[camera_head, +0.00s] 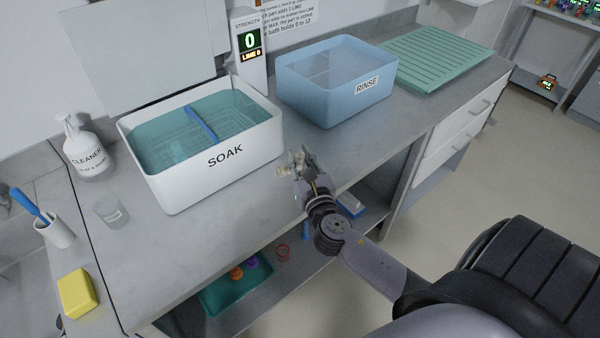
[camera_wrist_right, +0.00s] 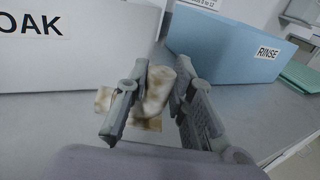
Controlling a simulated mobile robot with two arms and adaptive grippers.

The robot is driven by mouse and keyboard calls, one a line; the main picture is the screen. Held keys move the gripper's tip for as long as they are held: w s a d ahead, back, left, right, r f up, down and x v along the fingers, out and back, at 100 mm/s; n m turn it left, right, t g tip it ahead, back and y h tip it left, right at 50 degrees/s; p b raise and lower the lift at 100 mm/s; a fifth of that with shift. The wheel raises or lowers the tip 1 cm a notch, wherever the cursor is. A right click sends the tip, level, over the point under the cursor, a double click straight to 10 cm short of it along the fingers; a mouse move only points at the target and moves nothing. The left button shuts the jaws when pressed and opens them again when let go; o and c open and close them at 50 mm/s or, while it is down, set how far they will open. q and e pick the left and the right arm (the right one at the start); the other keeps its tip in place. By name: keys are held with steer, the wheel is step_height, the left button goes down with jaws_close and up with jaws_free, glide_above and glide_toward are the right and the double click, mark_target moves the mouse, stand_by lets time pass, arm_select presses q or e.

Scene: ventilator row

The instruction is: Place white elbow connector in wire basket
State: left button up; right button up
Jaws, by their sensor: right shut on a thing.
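The white elbow connector (camera_wrist_right: 157,92) is stained brown and sits between the two fingers of my right gripper (camera_wrist_right: 163,84). The right gripper is shut on it, low over the counter in front of the gap between the SOAK and RINSE tubs. In the head view the connector (camera_head: 297,157) is small and partly hidden by the gripper (camera_head: 299,168). The wire basket (camera_head: 178,132) shows faintly under the teal liquid in the white SOAK tub (camera_head: 205,175), with a blue bar across it. My left gripper is not in view.
The blue RINSE tub (camera_head: 340,95) stands right of SOAK, beside a green ribbed drain mat (camera_head: 440,55). A strength display (camera_head: 249,45) reads 0 behind. A cleaner bottle (camera_head: 85,150), a clear cup (camera_head: 111,212) and a yellow sponge (camera_head: 77,293) are left. The front counter is mostly clear.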

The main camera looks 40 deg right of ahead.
mark_target(300, 171)
steer(key=shift+f+b, duration=0.65)
steer(key=shift+f, duration=1.45)
steer(key=shift+f, duration=0.15)
steer(key=o, duration=0.9)
